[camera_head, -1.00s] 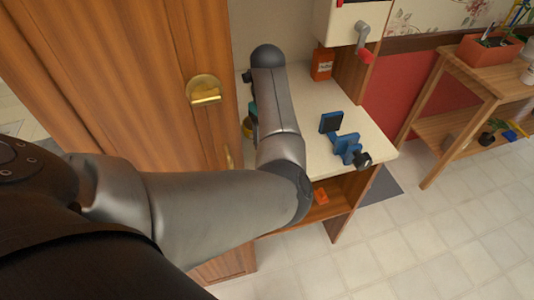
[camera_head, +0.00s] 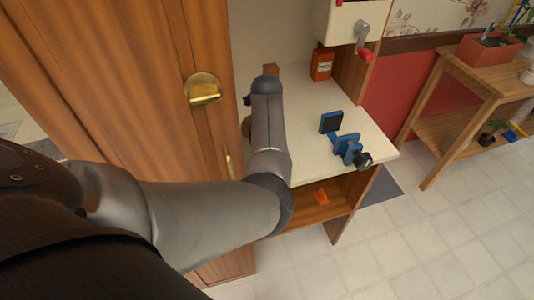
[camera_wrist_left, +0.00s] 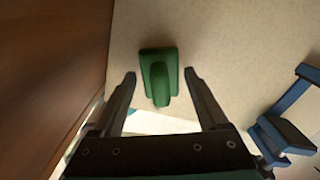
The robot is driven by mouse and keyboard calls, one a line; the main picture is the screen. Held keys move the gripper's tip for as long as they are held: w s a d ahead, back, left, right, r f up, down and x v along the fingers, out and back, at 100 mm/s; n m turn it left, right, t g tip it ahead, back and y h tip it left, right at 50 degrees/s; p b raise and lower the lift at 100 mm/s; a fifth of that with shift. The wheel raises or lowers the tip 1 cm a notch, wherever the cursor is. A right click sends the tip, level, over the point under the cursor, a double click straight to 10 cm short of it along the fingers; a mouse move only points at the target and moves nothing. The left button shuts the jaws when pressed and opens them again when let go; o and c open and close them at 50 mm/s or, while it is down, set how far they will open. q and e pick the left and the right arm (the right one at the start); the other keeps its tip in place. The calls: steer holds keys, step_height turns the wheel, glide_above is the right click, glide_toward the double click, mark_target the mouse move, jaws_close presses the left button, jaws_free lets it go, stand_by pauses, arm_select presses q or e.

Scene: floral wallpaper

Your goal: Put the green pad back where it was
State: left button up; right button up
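The green pad (camera_wrist_left: 158,75), with a raised ridge or handle on it, lies on the pale worktop in the left wrist view. My left gripper (camera_wrist_left: 159,75) is open, with one finger on each side of the pad's handle end and a gap on both sides. Whether the fingertips are low enough to be level with the pad is unclear. In the head view my left arm covers both the gripper and the pad. My right gripper is not in view.
The tall wooden cabinet (camera_head: 120,80) stands close on the left. On the worktop (camera_head: 305,100) are a blue block with a dark face (camera_head: 331,122), a blue clamp-like piece (camera_head: 347,147) and an orange box (camera_head: 321,64). A crank handle (camera_head: 362,40) hangs above.

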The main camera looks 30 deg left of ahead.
arm_select(q)
steer(key=shift+o, duration=1)
step_height(320, 180, up, 12)
steer(key=p, duration=0.1)
